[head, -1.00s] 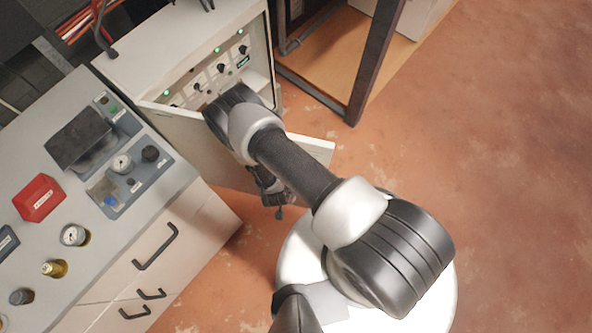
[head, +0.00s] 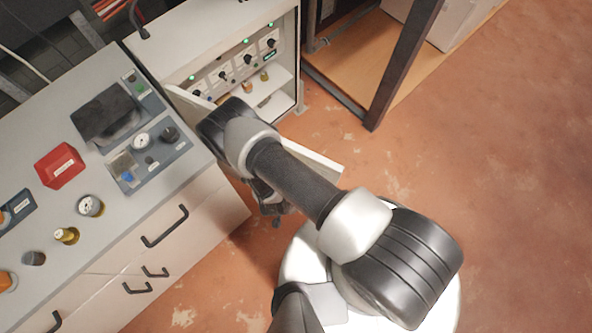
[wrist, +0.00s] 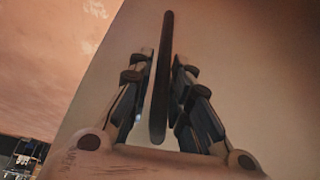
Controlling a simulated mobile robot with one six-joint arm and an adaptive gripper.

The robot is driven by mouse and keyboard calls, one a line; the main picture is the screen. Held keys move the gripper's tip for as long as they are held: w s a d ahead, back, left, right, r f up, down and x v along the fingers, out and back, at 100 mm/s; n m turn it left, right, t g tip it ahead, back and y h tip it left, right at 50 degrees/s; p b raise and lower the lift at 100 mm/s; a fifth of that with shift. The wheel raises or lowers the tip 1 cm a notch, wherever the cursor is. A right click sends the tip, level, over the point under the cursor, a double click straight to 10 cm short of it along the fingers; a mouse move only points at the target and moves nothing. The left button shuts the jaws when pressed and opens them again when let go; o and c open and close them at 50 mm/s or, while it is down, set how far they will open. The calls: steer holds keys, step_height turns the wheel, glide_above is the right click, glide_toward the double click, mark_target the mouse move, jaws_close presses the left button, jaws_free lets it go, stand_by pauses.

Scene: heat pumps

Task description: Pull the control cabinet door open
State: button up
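The control cabinet (head: 205,32) stands at the top of the head view, with green lights and black knobs on its inner panel (head: 232,70). Its pale door (head: 318,162) is swung well out toward me, hinged at the left, and my arm crosses over it. In the wrist view the door face (wrist: 235,60) fills most of the picture, with a long dark handle (wrist: 166,45) standing out from it. My gripper (wrist: 159,75) has one finger on each side of the handle and appears closed on it. In the head view my gripper (head: 270,198) is partly hidden under my arm.
A grey workbench (head: 75,205) with gauges, a red box (head: 60,165) and drawers with black handles stands at the left, close to the door. A dark metal frame (head: 395,70) stands right of the cabinet. Open reddish floor (head: 500,190) lies to the right.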

steer(key=shift+o, duration=1.4)
steer(key=shift+a+r, duration=0.1)
steer(key=v, duration=1.2)
